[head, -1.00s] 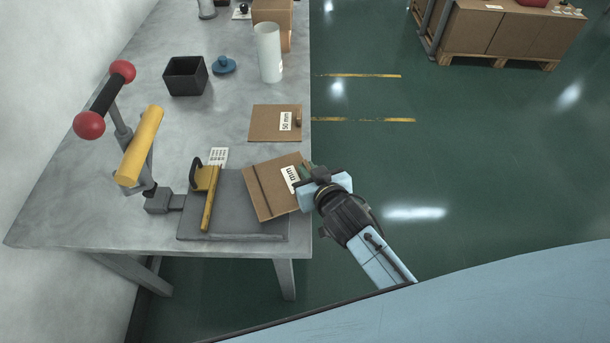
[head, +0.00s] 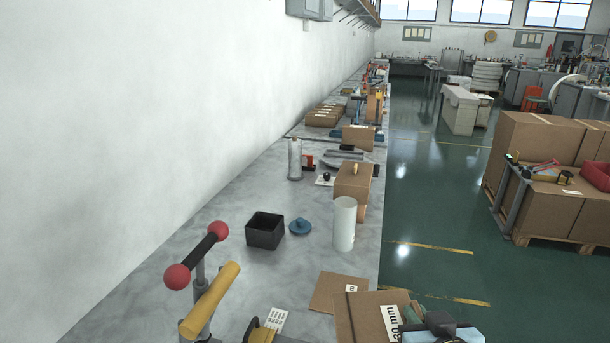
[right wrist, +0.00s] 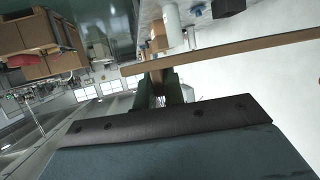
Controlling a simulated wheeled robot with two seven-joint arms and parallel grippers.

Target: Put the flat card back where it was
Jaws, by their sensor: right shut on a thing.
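The brown flat card (head: 364,318) with a white "mm" label is at the bottom of the head view, cut off by the frame. My right gripper (head: 418,312) is shut on its right edge. In the right wrist view the card (right wrist: 235,48) shows nearly edge-on as a long brown strip, held between the fingers (right wrist: 160,88). A second brown card (head: 328,290) lies on the bench just behind it, partly covered by the held card. Whether the held card touches anything below cannot be told. My left gripper is not in view.
The lever press with red knobs (head: 200,258) and a yellow handle (head: 210,300) stands at left front. A black square box (head: 265,230), a blue lidded piece (head: 299,226) and a white cylinder (head: 344,224) stand farther back. Bare bench (head: 280,275) lies between.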

